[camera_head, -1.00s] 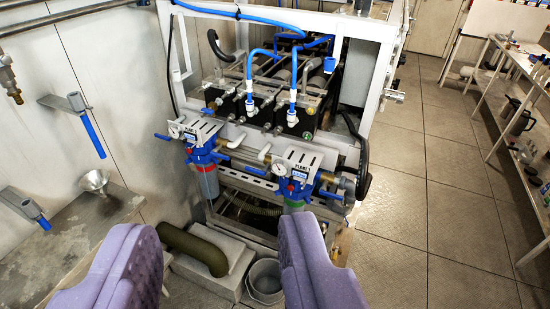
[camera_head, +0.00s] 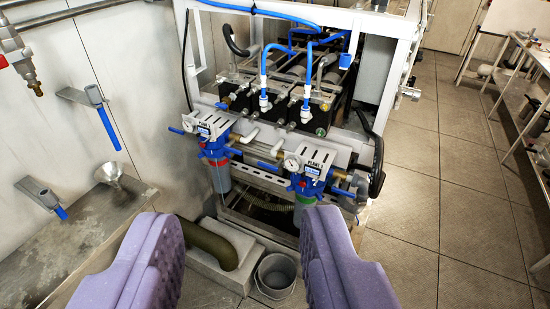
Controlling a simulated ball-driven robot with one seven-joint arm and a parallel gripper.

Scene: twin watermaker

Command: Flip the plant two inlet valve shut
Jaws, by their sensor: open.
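Two blue filter housings hang on the front of a white frame, each under a white label plate with a gauge. The left housing (camera_head: 214,150) has a red ring and a blue lever handle (camera_head: 176,131) pointing left. The right housing (camera_head: 303,187) has a green ring, a blue handle (camera_head: 267,167) on its left and another (camera_head: 343,192) on its right. The right plate (camera_head: 314,161) seems to begin "PLANT"; the numbers are too small to be sure of. My gripper (camera_head: 243,222), with purple padded fingers, is open and empty in the foreground, apart from both housings.
A grey bucket (camera_head: 276,275) and a thick green hose (camera_head: 210,241) on a pale block lie below. White shelves (camera_head: 515,95) stand at right; the tiled floor (camera_head: 440,190) between is clear.

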